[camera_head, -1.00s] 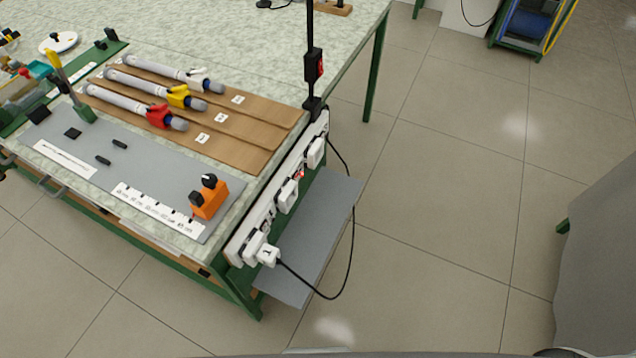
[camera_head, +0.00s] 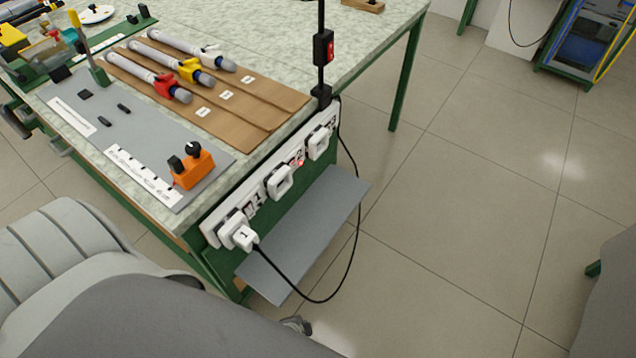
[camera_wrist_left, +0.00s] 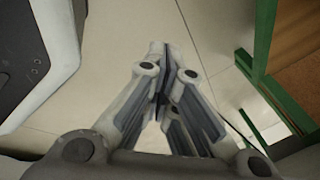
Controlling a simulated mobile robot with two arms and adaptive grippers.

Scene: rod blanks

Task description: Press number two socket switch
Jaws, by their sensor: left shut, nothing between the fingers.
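A white socket strip (camera_head: 215,232) runs along the side edge of the workbench in the head view, with units marked 1, 2 and 3. The number two socket (camera_head: 280,183) is the middle one, and a small red-lit switch (camera_head: 300,162) sits beside its mark. A white plug marked 1 (camera_head: 243,238) is in the nearest unit. My left gripper (camera_wrist_left: 158,48) is shut and empty in the left wrist view, above the floor. In the head view my left arm fills the lower left, apart from the strip, and mostly hides the gripper. My right gripper is not in view.
A grey shelf (camera_head: 305,235) juts out below the strip. A black cable (camera_head: 357,225) loops from the plug past it. A black post with a red switch box (camera_head: 323,50) rises at the strip's far end. The floor to the right is open.

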